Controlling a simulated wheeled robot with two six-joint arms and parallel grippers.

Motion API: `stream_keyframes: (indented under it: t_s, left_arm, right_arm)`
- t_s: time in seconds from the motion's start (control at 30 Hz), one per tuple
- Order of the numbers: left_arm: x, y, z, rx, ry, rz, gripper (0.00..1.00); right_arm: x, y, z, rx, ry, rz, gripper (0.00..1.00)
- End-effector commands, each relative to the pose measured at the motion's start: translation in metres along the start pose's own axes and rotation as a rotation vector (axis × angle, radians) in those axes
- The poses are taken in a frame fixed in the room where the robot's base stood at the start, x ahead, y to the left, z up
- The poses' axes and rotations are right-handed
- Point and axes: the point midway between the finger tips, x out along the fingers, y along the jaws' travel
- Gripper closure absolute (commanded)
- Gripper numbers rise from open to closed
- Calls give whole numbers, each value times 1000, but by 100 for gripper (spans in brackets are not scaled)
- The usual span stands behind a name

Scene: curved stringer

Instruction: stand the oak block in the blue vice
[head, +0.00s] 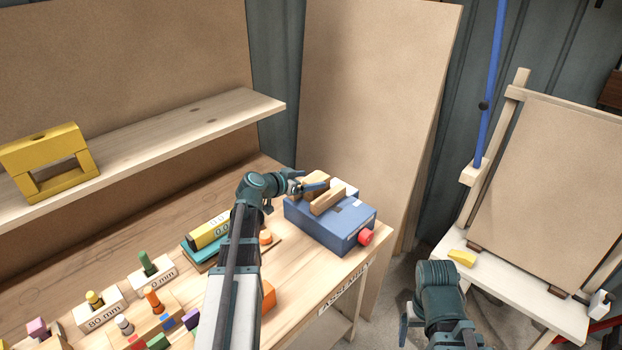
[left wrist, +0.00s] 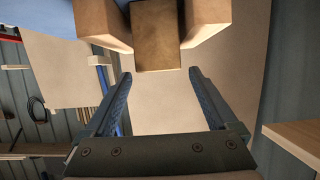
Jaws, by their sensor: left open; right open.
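The blue vice (head: 322,224) sits at the right end of the workbench, with a red knob on its front and pale wooden jaws on top. In the left wrist view the oak block (left wrist: 155,36) shows between two wooden jaws, the left jaw (left wrist: 103,22) and the right jaw (left wrist: 207,20). My left gripper (head: 314,186) is at the vice's jaws; in the left wrist view (left wrist: 158,74) its blue fingers are open and empty, just short of the block. In the head view I cannot separate the block from the jaws. My right gripper (head: 405,324) is open, low beside the bench, partly hidden by its arm.
A yellow frame (head: 50,163) stands on the shelf (head: 190,128) above the bench. Labelled blocks with coloured pegs (head: 152,270) and a yellow level-like piece (head: 208,230) lie left of my left arm. A small table (head: 520,300) with a yellow piece stands right.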

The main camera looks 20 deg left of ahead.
Motion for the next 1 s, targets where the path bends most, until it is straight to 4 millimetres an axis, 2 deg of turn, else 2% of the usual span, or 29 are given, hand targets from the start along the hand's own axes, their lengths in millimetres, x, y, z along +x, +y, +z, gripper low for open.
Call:
stream_keyframes:
  t_s: [0.03,0.2,0.4,0.5,0.7,1.0]
  left_arm:
    - [-14,2,-3,-1,0,-3,8]
    - [-51,2,-3,-1,0,-4,8]
    - [-86,2,-2,-1,0,-3,8]
    - [-96,1,-2,0,0,-2,8]
    - [-106,1,0,0,0,-1,8]
    - [-106,0,0,0,0,0,8]
  right_arm:
    - [-8,1,0,0,0,0,11]
    - [-22,2,1,0,0,0,11]
    - [-35,3,2,0,0,0,11]
    - [-38,4,2,0,0,0,11]
    - [-41,4,2,0,0,0,11]
    - [-40,4,2,0,0,0,11]
